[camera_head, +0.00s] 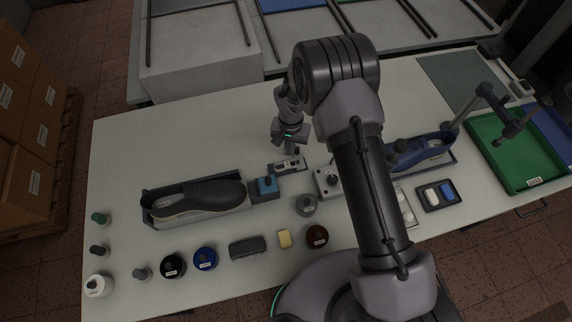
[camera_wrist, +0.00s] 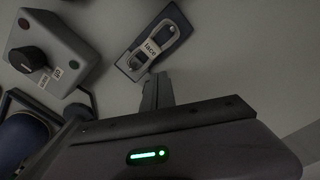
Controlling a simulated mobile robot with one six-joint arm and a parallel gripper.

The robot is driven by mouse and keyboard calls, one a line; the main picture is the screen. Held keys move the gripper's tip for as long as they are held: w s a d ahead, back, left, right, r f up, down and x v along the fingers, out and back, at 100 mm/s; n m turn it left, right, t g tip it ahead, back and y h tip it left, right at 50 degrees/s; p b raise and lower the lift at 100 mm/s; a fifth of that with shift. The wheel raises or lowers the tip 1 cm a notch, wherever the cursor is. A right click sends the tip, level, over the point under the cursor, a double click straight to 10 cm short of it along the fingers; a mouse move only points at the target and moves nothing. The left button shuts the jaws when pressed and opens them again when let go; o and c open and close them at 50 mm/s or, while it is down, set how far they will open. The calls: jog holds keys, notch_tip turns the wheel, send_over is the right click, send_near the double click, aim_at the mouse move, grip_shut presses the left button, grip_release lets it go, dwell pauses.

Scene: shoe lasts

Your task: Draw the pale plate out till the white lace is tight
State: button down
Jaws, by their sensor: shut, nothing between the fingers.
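The lace fixture (camera_wrist: 128,66) is a small dark base in the upper middle of the wrist view. It bears a pale plate (camera_wrist: 152,47) marked "lace" and a whitish loop (camera_wrist: 176,42) around small posts. I cannot tell how tight the lace is. In the head view the fixture (camera_head: 288,165) stands on the table between a blue block and a grey knob box. My gripper (camera_wrist: 156,88) is shut and empty, with its fingertips close to the fixture's near side in the picture. In the head view my gripper (camera_head: 297,148) is just behind the fixture; contact is not clear.
A grey box with a black knob (camera_wrist: 34,58) stands beside the fixture. A blue block (camera_head: 266,186) and a dark shoe on a last (camera_head: 200,198) are to the left. A blue shoe (camera_head: 420,150) is to the right. Several jars line the front. The table behind is clear.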

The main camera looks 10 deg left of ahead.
jog(key=shift+s+a+r, duration=0.1)
jog(key=shift+a+r, duration=0.05)
jog(key=shift+r, duration=0.05)
notch_tip(320, 180, up, 8)
jog(key=p, duration=0.4)
jog(key=shift+f, duration=0.2)
